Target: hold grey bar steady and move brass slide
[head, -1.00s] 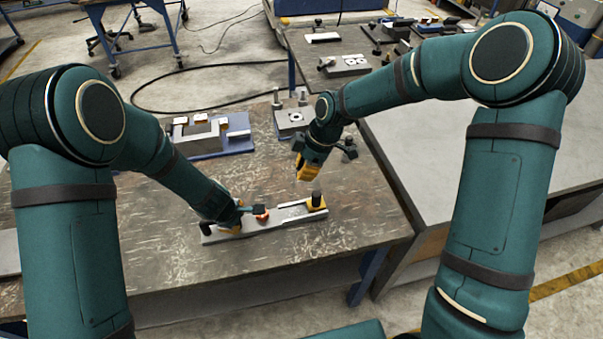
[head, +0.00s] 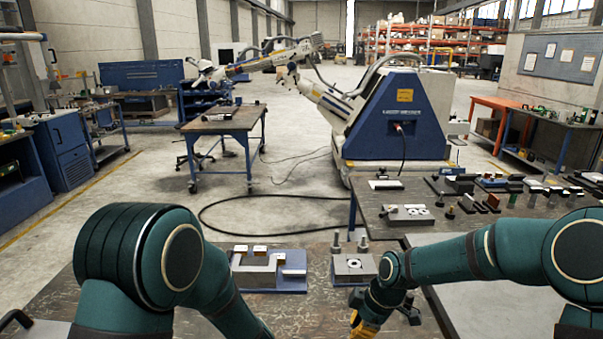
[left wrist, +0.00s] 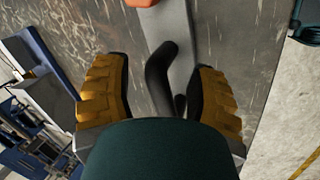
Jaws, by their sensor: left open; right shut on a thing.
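In the left wrist view my left gripper (left wrist: 160,68) is open, its two yellow fingers on either side of a bent black handle (left wrist: 160,85) with gaps visible. The grey bar (left wrist: 178,25) runs beneath the handle, and an orange part (left wrist: 146,3) sits on it at the top edge. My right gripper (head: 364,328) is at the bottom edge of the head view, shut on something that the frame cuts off. The brass slide is in neither view now, and the left gripper is below the head view.
On the bench behind my right gripper stand a blue fixture with a grey bracket (head: 262,268) and a grey block with upright pins (head: 353,267). A second table (head: 450,215) at the right holds several small parts. A black cable (head: 215,226) lies on the floor.

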